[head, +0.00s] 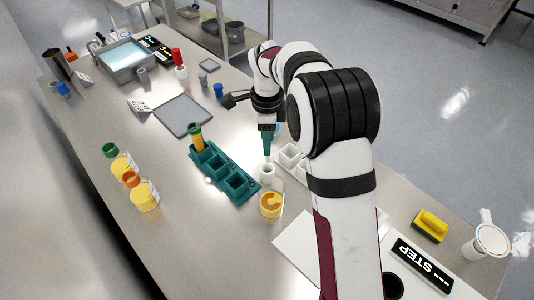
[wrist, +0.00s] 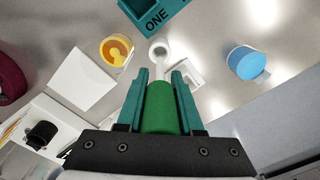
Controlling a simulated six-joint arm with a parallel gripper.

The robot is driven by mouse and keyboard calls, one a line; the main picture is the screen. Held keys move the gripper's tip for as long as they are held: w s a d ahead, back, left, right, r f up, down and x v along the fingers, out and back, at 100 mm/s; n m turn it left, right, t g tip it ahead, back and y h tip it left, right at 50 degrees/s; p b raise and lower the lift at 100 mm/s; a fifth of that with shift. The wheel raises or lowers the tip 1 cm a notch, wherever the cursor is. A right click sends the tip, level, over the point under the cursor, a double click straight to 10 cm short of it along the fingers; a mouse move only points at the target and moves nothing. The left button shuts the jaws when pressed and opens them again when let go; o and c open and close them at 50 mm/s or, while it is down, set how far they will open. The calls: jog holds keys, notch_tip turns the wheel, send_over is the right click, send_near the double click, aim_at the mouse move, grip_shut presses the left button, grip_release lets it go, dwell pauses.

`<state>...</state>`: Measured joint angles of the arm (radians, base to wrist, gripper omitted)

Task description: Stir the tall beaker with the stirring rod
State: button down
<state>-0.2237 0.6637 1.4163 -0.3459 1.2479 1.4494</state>
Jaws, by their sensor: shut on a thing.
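My gripper (head: 267,152) points down beside the teal rack. In the wrist view its teal fingers (wrist: 160,90) are closed on the green handle of the stirring rod (wrist: 160,108). A pale thin shaft runs from the handle towards a white, narrow vessel that looks like the tall beaker (wrist: 159,48). In the head view the beaker (head: 267,173) stands upright right below the fingertips, near the rack's front end. The rod's tip appears at or inside the beaker's mouth; its depth cannot be told.
The teal rack (head: 243,192) holds a green-capped yellow tube (head: 196,137). A yellow jar (head: 270,205) stands close to the beaker. A white rack (head: 289,157) is just right. Yellow jars (head: 145,196) stand left. A blue container (wrist: 245,62) shows in the wrist view.

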notch_tip(320, 180, up, 4)
jog(key=s, duration=0.3)
send_over(272, 189)
jog(key=s, duration=0.3)
notch_tip(272, 189, down, 11)
jog(key=shift+s+a, duration=0.1)
jog(key=shift+a, duration=0.05)
dwell(0.4)
jog(key=shift+s, duration=0.1)
